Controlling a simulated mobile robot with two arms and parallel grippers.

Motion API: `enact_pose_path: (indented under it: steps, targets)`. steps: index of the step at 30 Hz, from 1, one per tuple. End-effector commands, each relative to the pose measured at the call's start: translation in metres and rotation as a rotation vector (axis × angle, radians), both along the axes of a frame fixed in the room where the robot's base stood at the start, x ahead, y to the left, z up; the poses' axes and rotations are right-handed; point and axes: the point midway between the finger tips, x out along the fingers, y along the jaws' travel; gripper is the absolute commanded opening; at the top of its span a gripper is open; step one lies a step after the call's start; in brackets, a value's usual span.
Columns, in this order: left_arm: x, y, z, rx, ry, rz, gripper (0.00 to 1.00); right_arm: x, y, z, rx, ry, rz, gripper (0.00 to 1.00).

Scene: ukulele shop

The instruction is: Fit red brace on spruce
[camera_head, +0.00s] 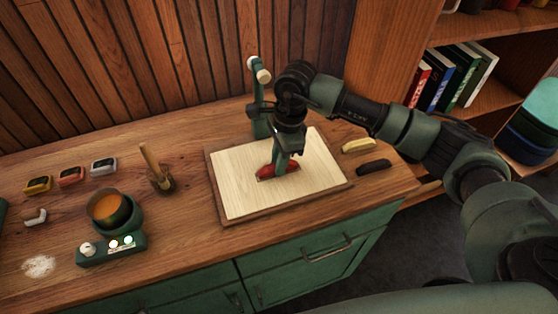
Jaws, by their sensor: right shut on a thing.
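The spruce (238,196) is a pale wooden sheet lying in a brown-framed board on the workbench. The red brace (267,173) is a small red piece at the middle of the spruce. My right gripper (279,171) points down over the sheet and is shut on the red brace, hiding part of it. The brace is at or very near the surface; I cannot tell whether it touches. My left gripper is not in view.
A green post clamp (259,110) stands behind the board. A yellow piece (358,145) and a black piece (374,167) lie right of it. A pot on a green heater (112,248), a brush in a holder (162,181) and several small boxes stand left.

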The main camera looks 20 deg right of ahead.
Motion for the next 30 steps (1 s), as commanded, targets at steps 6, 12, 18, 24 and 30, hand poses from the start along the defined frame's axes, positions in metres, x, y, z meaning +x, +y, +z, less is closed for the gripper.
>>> enact_pose_path:
  steps: [6, 12, 18, 24, 30]
  targets:
    - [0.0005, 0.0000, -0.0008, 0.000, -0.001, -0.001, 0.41, 0.0001, -0.0001, -0.0002, 0.000, 0.000, 0.000, 0.00]
    - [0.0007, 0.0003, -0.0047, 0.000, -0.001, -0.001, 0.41, 0.0001, -0.0001, -0.0008, 0.000, -0.001, 0.001, 0.00]
    - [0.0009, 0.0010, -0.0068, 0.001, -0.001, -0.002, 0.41, -0.0002, -0.0001, -0.0003, 0.000, 0.000, 0.001, 0.00]
    - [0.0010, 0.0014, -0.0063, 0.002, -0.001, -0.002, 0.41, -0.0002, 0.0000, 0.0002, 0.000, 0.000, 0.000, 0.20]
    - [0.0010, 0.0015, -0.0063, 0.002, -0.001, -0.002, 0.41, -0.0002, 0.0000, 0.0002, 0.000, 0.000, 0.000, 0.42]
